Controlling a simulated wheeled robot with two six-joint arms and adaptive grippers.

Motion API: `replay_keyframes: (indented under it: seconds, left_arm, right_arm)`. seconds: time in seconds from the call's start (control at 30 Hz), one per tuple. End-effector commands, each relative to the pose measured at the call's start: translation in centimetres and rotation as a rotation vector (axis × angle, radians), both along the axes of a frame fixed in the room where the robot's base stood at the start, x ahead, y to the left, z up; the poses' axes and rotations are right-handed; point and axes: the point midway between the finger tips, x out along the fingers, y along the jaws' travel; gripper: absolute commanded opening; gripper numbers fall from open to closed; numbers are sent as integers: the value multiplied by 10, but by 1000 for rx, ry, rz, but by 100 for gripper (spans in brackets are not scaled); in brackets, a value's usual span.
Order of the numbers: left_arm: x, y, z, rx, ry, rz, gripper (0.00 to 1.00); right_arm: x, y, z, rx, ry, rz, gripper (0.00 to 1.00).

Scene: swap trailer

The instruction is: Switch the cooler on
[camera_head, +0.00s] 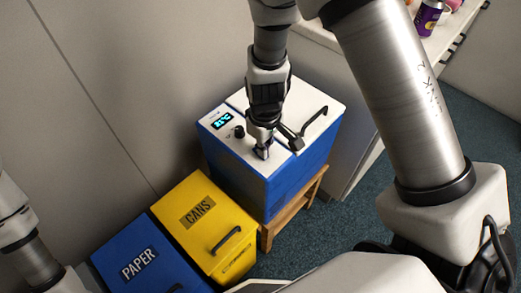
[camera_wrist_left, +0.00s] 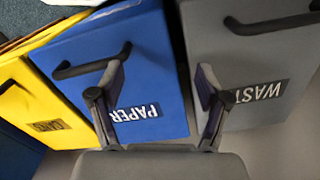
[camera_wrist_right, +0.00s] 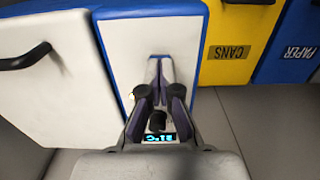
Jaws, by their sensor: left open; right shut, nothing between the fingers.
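The cooler (camera_head: 300,165) is a blue box with a white top on a wooden stand. In the right wrist view the display (camera_wrist_right: 158,137) and knob (camera_wrist_right: 157,121) show between and behind the fingers (camera_wrist_right: 160,64). My left gripper (camera_wrist_left: 158,76) is open and empty above the bins.
A yellow CANS bin (camera_head: 222,212) and a blue PAPER bin (camera_head: 163,270) stand beside the cooler. A grey WASTE bin (camera_wrist_left: 250,60) shows in the left wrist view. A wall is behind. A white counter (camera_head: 440,42) with a purple can (camera_head: 428,17) is at the right.

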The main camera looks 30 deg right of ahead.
Motion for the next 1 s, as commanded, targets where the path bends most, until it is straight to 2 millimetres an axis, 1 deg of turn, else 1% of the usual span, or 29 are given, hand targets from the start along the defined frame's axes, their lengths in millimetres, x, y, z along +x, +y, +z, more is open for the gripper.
replay_keyframes:
  seconds: [0.13,0.73,0.83,1.0]
  left_arm:
    - [0,0,9,0,0,0,77]
    - [0,0,62,0,0,0,77]
    - [0,0,65,0,0,0,77]
    - [0,0,63,0,0,0,77]
  right_arm:
    - [0,0,10,0,0,0,0]
    - [0,0,68,0,0,0,0]
    - [0,0,72,0,0,0,0]
    - [0,0,70,0,0,0,0]
